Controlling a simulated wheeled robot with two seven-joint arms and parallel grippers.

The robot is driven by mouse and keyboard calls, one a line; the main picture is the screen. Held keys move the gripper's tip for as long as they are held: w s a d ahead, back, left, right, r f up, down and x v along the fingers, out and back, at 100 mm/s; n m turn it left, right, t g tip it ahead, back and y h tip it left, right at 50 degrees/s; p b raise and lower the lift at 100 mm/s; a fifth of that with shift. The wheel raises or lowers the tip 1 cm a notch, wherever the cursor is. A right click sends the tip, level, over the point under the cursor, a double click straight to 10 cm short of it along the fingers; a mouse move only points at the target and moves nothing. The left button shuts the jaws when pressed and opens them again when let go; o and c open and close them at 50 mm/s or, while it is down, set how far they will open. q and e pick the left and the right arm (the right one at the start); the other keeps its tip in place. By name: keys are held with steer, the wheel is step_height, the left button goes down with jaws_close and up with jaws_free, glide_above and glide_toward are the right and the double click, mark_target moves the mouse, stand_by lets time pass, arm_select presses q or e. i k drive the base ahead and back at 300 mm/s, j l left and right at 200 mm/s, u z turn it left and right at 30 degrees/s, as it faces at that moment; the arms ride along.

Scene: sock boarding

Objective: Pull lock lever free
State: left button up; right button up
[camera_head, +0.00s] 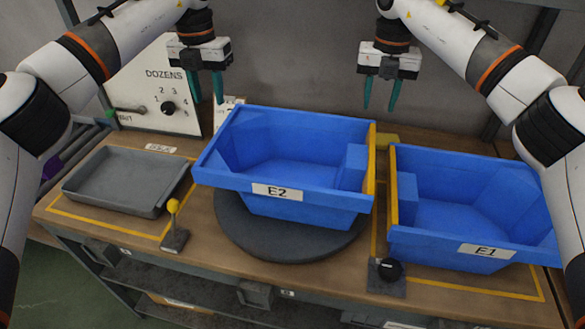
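A small upright lever with a yellow ball knob (173,206) stands on a grey base at the bench's front, left of the round dark turntable (290,246). It looks like the lock lever, though no label shows on it. The blue bin E2 (228,178) sits on the turntable. My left gripper (206,97) hangs in the air at the back, in front of the panel's right edge, well away from the lever. My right gripper (380,105) hangs behind the right end of bin E2. Both have their teal fingers apart, pointing down, with nothing between them.
A grey tray (110,205) lies on the left in a yellow outline. A DOZENS dial panel (150,85) with a green-ended handle stands behind it. Blue bin E1 (430,238) is on the right. A black knob (390,268) sits on the front edge between the bins.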

mark_target(173, 204)
steer(key=k, duration=1.5)
